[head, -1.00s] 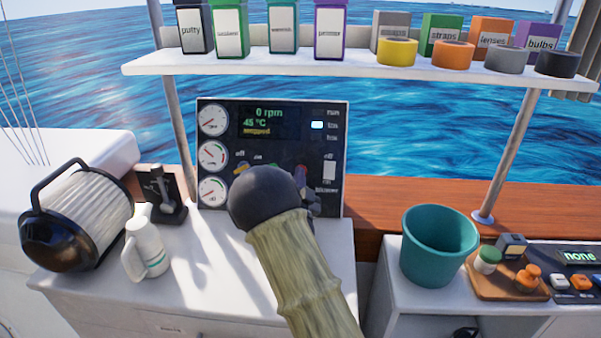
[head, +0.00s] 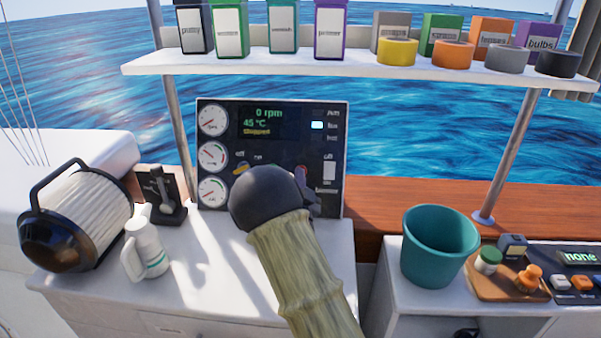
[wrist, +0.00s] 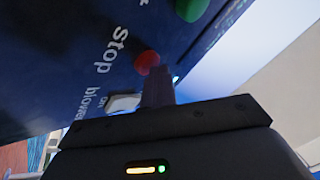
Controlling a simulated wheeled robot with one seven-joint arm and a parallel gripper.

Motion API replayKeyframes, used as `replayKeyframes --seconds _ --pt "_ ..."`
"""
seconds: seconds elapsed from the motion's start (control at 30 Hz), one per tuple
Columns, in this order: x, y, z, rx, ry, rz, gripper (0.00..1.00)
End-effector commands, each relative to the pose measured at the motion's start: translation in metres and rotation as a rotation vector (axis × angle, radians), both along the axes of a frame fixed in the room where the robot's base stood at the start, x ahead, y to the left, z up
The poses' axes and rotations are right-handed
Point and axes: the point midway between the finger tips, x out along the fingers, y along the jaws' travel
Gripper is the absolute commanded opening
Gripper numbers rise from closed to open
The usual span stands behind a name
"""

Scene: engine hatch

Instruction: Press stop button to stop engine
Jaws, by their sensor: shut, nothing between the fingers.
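The dark engine panel (head: 285,140) stands upright on the white counter, with a screen (head: 268,121) reading 0 rpm, 45 °C and a yellow word that looks like "stopped". In the wrist view, the round red button (wrist: 146,61) sits beside the word "Stop" (wrist: 113,52). The green button (wrist: 192,8) is at the top. My gripper (wrist: 157,74) is shut and empty, its fingertips at the red button's lower edge; I cannot tell whether they touch it. In the head view my arm hides most of my gripper and the lower panel; a bit of red shows.
A shelf (head: 350,65) with boxes and tape rolls spans above. A teal bucket (head: 437,245) stands right. The counter in front of the panel is bare.

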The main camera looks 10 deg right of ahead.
Motion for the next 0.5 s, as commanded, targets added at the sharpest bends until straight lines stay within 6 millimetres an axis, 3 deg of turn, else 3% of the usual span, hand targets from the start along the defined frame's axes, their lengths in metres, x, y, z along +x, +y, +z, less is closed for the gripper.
replayKeyframes --seconds 0.5 --pt "-0.016 0.005 0.007 0.0 0.0 0.0 0.0"
